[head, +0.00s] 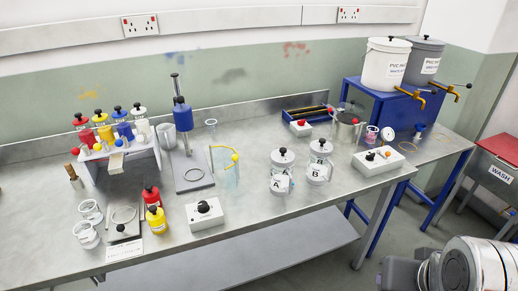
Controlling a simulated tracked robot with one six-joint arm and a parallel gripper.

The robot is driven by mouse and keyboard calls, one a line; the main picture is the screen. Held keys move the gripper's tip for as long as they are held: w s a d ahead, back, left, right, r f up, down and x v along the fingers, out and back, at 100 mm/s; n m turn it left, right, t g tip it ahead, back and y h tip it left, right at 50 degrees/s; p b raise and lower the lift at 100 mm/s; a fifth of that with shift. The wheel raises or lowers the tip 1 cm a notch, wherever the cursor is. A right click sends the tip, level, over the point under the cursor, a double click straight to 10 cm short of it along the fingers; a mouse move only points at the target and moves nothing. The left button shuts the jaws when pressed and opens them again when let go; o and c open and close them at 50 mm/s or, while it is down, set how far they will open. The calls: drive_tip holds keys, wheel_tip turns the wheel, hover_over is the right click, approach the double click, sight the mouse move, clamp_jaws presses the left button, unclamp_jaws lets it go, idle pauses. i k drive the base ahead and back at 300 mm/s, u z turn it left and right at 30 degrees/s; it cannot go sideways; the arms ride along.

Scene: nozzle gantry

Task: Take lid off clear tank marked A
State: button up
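The clear tank marked A (280,178) stands near the front edge of the steel bench, right of centre. Its pale round lid (282,157) with a dark knob is on top. The clear tank marked B (318,170) stands close beside it on the right, also with a lid and a dark knob. My gripper is not visible in the head view; only a part of my arm shows at the lower right.
A white control box with a black knob (205,214) sits left of tank A. Another white box (378,160) is right of tank B. Clear bench lies immediately left of tank A.

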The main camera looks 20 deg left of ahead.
sight(283, 156)
drive_tip(key=u, duration=0.35)
drive_tip(key=i, duration=0.6)
drive_tip(key=u, duration=0.95)
drive_tip(key=i, duration=0.7)
drive_tip(key=u, duration=0.45)
